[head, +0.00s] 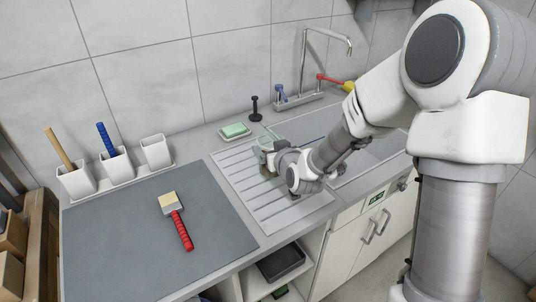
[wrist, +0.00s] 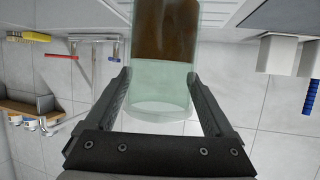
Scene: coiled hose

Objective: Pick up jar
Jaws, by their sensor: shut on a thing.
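The jar (wrist: 162,88) is clear greenish glass with brown contents in one part. In the wrist view it stands between the two fingers of my gripper (wrist: 160,95), which are shut on its sides. In the head view my gripper (head: 268,158) is over the ribbed drainboard by the sink.
A grey mat (head: 120,235) holds a red-handled brush (head: 178,225). White cups (head: 115,165) with two handles stand behind it. A green sponge (head: 234,130) in a dish, a black upright item (head: 254,108) and the tap (head: 325,45) are near the gripper.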

